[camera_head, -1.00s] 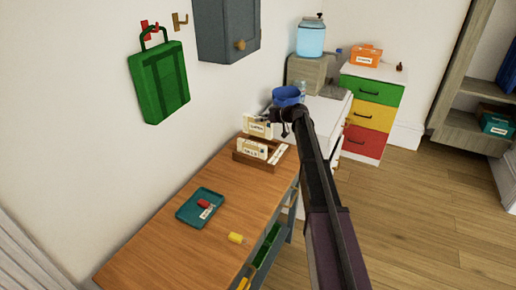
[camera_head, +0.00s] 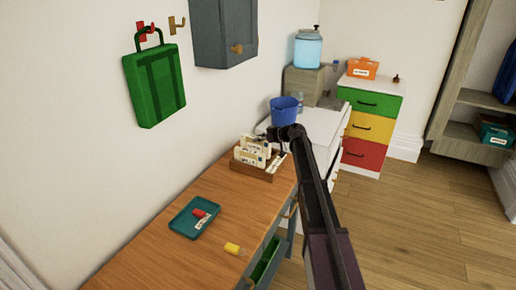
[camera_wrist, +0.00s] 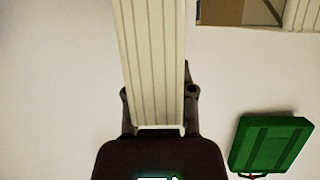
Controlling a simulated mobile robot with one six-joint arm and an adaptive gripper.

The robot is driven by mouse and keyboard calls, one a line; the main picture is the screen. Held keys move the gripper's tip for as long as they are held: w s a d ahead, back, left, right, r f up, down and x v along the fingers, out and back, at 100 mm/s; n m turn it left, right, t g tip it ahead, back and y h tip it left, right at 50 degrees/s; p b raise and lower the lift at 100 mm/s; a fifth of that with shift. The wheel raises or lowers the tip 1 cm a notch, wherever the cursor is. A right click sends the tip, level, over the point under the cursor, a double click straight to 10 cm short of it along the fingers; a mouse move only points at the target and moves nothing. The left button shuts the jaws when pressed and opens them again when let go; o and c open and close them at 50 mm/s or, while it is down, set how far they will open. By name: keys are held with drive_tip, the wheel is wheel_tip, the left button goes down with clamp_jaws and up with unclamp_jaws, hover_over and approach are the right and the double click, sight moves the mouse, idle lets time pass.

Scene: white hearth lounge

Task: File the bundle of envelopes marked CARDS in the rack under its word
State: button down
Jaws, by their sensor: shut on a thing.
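My gripper (camera_head: 270,138) is shut on a bundle of cream envelopes (camera_wrist: 150,60), whose stacked edges fill the upper middle of the wrist view. In the head view the held bundle (camera_head: 257,142) is upright at the wooden rack (camera_head: 257,174), low behind another labelled bundle (camera_head: 247,157). The labels are too small to read surely now. I cannot tell whether the held bundle's bottom is within a slot or just above it. The rack's slot words are not readable.
The rack stands at the far end of the wooden table (camera_head: 165,248). A teal tray (camera_head: 183,226) with a red item and a yellow object (camera_head: 233,248) lie nearer. A blue bucket (camera_head: 285,112) stands behind the rack. A green bag (camera_head: 155,88) hangs on the wall.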

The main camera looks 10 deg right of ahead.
sight(259, 145)
drive_tip(key=shift+f+b, duration=1.9)
drive_tip(key=shift+f, duration=0.1)
drive_tip(key=shift+c, duration=2.2)
unclamp_jaws()
drive_tip(key=shift+r, duration=0.2)
drive_tip(key=shift+s+d+r, duration=0.1)
drive_tip(key=shift+s+d, duration=0.05)
drive_tip(key=shift+d, duration=0.05)
drive_tip(key=p+v, duration=0.4)
drive_tip(key=v, duration=0.7)
drive_tip(key=shift+s+d+p, duration=0.15)
drive_tip(key=shift+d+p, duration=0.05)
drive_tip(key=shift+p, duration=0.15)
